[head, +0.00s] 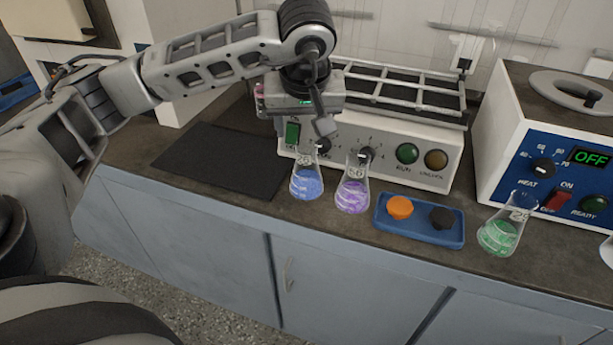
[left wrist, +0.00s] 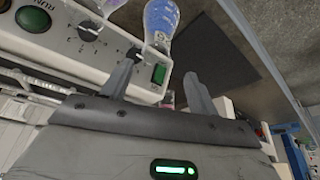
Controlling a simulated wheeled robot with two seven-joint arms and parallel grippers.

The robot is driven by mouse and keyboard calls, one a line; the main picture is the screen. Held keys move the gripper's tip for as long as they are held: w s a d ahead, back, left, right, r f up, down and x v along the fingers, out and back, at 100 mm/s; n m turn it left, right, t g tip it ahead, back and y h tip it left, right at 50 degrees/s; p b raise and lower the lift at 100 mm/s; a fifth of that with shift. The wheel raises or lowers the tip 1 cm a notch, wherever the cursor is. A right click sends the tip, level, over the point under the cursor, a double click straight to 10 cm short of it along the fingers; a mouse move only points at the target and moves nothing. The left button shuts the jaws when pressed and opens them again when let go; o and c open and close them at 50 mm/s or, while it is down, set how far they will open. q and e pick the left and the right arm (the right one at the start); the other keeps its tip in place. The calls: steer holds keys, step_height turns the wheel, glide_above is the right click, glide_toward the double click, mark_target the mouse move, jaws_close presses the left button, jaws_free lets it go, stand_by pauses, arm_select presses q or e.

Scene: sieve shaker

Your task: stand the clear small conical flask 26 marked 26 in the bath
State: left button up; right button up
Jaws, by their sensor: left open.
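Three small clear conical flasks stand on the dark bench in the head view: one with blue liquid (head: 306,184), one with purple (head: 352,192) and one with green (head: 500,234). Their labels are small; the green one's looks like 26, but I cannot read it surely. The bath seems to be the white unit with the blue OFF panel (head: 541,132) at right, with a grey lid on top. My left gripper (head: 312,124) is open and empty, above and behind the blue flask, by the shaker's front. The blue flask also shows in the left wrist view (left wrist: 161,18), beyond the fingers (left wrist: 160,72).
The shaker (head: 425,147) with a wire rack stands behind the flasks. A blue tray (head: 420,231) holds an orange and a black stopper. A dark mat (head: 205,160) at left is bare. A pink thing (head: 259,98) is mostly hidden behind my gripper. The bench's front edge is close.

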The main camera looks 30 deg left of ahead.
mark_target(306, 146)
arm_select(q)
steer(key=x, duration=0.5)
steer(key=d+x, duration=0.1)
steer(key=x, duration=0.1)
steer(key=shift+w+a+f+p, duration=0.1)
steer(key=shift+f+p, duration=0.15)
steer(key=shift+p, duration=0.1)
steer(key=shift+c, duration=0.3)
jaws_close()
steer(key=shift+r, duration=0.25)
